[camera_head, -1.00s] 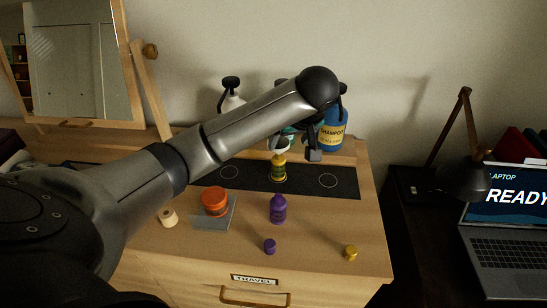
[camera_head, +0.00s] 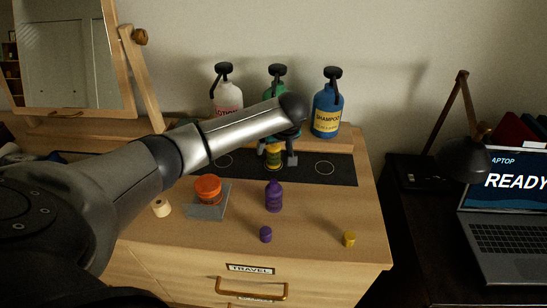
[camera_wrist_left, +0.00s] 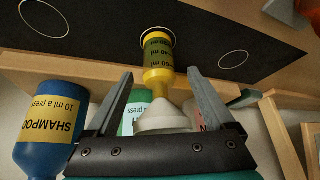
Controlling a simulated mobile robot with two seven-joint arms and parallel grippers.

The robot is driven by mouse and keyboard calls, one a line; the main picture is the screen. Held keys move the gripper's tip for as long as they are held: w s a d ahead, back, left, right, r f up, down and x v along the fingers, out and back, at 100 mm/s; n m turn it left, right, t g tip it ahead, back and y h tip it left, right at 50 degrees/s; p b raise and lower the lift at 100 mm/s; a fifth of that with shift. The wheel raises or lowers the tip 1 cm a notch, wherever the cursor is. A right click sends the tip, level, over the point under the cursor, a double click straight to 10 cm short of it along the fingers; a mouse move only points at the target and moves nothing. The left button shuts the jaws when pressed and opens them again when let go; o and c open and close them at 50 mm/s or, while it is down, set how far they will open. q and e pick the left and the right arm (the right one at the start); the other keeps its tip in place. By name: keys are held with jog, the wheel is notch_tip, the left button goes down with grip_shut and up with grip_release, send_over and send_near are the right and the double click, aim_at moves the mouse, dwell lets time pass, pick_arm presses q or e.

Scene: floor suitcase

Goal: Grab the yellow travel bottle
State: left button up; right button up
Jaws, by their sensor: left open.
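The yellow travel bottle (camera_head: 274,156) stands on the middle circle of the black strip on the dresser, partly covered by my left gripper. In the left wrist view the yellow bottle (camera_wrist_left: 158,62) appears upside down, with a white funnel (camera_wrist_left: 164,117) on its mouth. My left gripper (camera_head: 279,158) is open at the bottle. In the wrist view its fingers (camera_wrist_left: 160,88) spread to either side of the bottle's neck and funnel, with gaps on both sides. My right gripper is not in view.
Behind stand the lotion (camera_head: 228,98), green (camera_head: 276,88) and shampoo (camera_head: 327,112) pump bottles. In front are a purple bottle (camera_head: 274,197), purple cap (camera_head: 266,234), yellow cap (camera_head: 349,239) and orange jar (camera_head: 208,189). A laptop (camera_head: 510,240) is at right.

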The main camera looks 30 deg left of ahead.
pick_arm(q)
jog(key=shift+w+a+f, duration=0.2)
jog(key=shift+w+f, duration=0.05)
jog(key=shift+f, duration=0.35)
grip_shut()
dwell(0.3)
